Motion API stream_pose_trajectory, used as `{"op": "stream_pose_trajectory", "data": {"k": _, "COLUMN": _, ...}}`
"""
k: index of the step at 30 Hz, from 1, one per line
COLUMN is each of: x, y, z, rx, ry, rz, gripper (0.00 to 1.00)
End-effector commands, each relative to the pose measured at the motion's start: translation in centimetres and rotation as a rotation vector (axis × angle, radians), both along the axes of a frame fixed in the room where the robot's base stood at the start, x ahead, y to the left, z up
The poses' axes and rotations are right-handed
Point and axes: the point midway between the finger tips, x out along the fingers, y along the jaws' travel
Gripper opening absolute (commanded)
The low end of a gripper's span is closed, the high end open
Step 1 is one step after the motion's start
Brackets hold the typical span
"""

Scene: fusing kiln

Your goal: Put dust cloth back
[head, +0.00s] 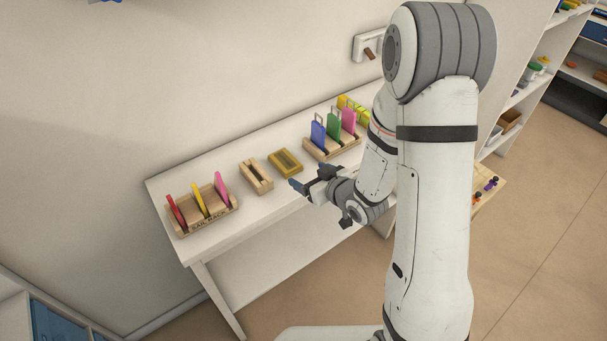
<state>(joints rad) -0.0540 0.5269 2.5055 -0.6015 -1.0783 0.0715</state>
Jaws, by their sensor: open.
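I cannot make out a dust cloth in the head view; nothing there clearly looks like cloth. My gripper (309,181) is open, with dark fingers pointing left. It appears above the front part of the white table (220,234), to the right of a yellow-brown frame-like tray (286,162). I see nothing between the fingers, though they are small in this view. My arm hides the right end of the table.
A wooden rack (206,220) with red, yellow and pink pieces stands at the table's left end. A slotted wooden block (256,177) lies near the middle. Another rack (332,149) holds blue, green and pink pieces. A wall socket (369,46) is behind; shelves (520,95) stand right.

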Motion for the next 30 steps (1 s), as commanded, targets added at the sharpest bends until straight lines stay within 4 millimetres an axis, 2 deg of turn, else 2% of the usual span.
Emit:
{"op": "stream_pose_trajectory", "data": {"k": 11, "x": -0.2, "y": -1.3, "z": 1.3, "rx": -0.033, "ry": 0.007, "rz": -0.02, "gripper": 0.8}}
{"op": "stream_pose_trajectory", "data": {"k": 14, "x": 0.3, "y": -2.9, "z": 2.6, "rx": -0.106, "ry": 0.037, "rz": -0.078, "gripper": 0.8}}
{"op": "stream_pose_trajectory", "data": {"k": 19, "x": -0.5, "y": -7.5, "z": 6.3, "rx": -0.255, "ry": 0.151, "rz": -0.245, "gripper": 0.8}}
{"op": "stream_pose_trajectory", "data": {"k": 23, "x": -3.0, "y": -10.6, "z": 9.4, "rx": -0.323, "ry": 0.276, "rz": -0.376, "gripper": 0.8}}
{"op": "stream_pose_trajectory", "data": {"k": 26, "x": -6.0, "y": -12.4, "z": 11.6, "rx": -0.345, "ry": 0.383, "rz": -0.46, "gripper": 0.8}}
{"op": "stream_pose_trajectory", "data": {"k": 30, "x": -11.5, "y": -13.8, "z": 14.5, "rx": -0.341, "ry": 0.547, "rz": -0.552, "gripper": 0.8}}
